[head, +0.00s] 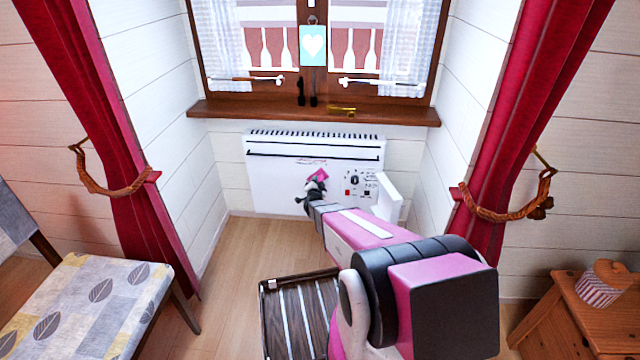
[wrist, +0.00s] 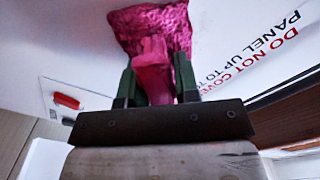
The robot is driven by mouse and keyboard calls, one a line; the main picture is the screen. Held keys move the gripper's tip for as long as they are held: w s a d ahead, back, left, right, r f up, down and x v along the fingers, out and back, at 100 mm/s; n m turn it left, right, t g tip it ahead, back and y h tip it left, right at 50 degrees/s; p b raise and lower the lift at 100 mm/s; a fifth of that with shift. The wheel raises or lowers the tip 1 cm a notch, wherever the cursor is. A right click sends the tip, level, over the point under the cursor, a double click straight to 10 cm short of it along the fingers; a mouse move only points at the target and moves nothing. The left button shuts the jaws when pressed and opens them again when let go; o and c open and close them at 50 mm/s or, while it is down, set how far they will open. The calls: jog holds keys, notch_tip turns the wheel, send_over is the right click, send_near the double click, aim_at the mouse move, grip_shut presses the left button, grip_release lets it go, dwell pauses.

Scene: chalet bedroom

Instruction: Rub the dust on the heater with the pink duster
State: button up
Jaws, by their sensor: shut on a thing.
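The heater (head: 280,180) is a white wall panel under the window, with a dark grille along its top and a control panel at its right. My gripper (head: 318,184) is in front of the middle of the heater. In the wrist view my gripper (wrist: 156,85) is shut on the handle of the pink duster (wrist: 150,25). The duster's shaggy head is against or very near the heater's white face, beside printed red and black lettering; contact is hard to tell. In the head view the duster (head: 319,174) is a small pink patch, partly hidden by my gripper. No dust is clearly distinguishable.
A wooden windowsill (head: 240,111) juts out above the heater. Red curtains (head: 110,130) hang on both sides. A cushioned chair (head: 85,300) stands at left, a wooden stand (head: 570,320) with a striped jar at right. Wooden floor (head: 235,265) is clear before the heater's left part.

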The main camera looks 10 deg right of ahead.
aim_at(305, 176)
jog(key=shift+w+a, duration=0.3)
jog(key=shift+a, duration=0.7)
jog(key=shift+w+a, duration=0.3)
jog(key=shift+a, duration=0.65)
jog(key=shift+w+a, duration=0.3)
jog(key=shift+a, duration=0.7)
jog(key=shift+s, duration=0.15)
jog(key=shift+v, duration=2.95)
jog(key=v, duration=0.3)
